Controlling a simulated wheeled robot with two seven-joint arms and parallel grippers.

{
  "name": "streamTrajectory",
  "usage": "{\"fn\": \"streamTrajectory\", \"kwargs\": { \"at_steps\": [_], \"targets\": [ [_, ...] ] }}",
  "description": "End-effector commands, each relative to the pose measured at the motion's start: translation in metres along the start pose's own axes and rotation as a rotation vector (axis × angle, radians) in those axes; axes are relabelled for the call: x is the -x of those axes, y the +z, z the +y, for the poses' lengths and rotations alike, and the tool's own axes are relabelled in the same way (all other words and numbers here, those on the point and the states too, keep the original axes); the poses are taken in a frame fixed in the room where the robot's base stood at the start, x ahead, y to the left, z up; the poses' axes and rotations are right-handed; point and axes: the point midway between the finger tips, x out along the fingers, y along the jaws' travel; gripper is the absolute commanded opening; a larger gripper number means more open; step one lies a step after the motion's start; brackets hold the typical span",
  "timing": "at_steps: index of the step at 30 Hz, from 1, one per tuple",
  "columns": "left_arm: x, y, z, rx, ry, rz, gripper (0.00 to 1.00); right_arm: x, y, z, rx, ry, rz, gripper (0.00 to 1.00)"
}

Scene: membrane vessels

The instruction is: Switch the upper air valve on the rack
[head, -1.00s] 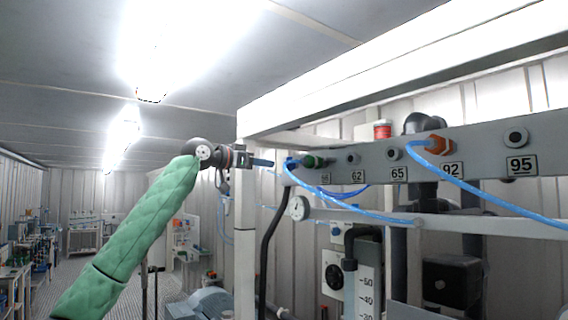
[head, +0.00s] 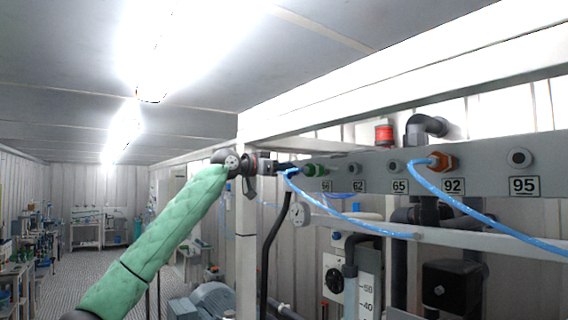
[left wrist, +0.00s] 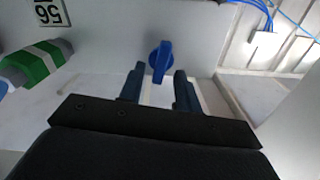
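A blue valve handle (left wrist: 161,60) sits on the pale panel in the left wrist view, near the upside-down 56 label (left wrist: 50,12). My left gripper (left wrist: 159,88) is open, its two dark blue fingers apart. In the head view my left gripper (head: 287,168) is at the left end of the grey rack panel (head: 440,180) and largely hides the handle there. My right gripper is in neither view.
A green fitting (head: 316,170) is just right of the gripper, and an orange fitting (head: 443,162) is farther right. Blue hoses (head: 460,190) hang across the panel front.

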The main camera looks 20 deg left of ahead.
Motion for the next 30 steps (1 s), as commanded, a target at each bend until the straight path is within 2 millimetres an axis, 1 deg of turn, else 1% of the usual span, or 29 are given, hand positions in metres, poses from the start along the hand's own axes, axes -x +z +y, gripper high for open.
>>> {"fn": "streamTrajectory", "kwargs": {
  "at_steps": [10,14,15,23,30],
  "targets": [
    [-0.003,0.0008,0.0,0.0,0.0,-0.001,0.34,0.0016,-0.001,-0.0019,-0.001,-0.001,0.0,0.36],
    [-0.0029,0.0008,-0.0001,0.0,0.0,-0.001,0.08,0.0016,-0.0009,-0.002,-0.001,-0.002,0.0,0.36],
    [-0.0029,0.0008,-0.0001,0.0,0.0,-0.001,0.0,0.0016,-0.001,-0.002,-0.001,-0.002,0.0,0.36],
    [-0.0029,0.001,-0.0001,-0.008,0.0,-0.001,0.0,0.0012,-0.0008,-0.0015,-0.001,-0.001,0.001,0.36],
    [-0.0028,0.0017,0.001,-0.087,0.0,-0.001,0.0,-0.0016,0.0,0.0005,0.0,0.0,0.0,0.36]
  ]
}}
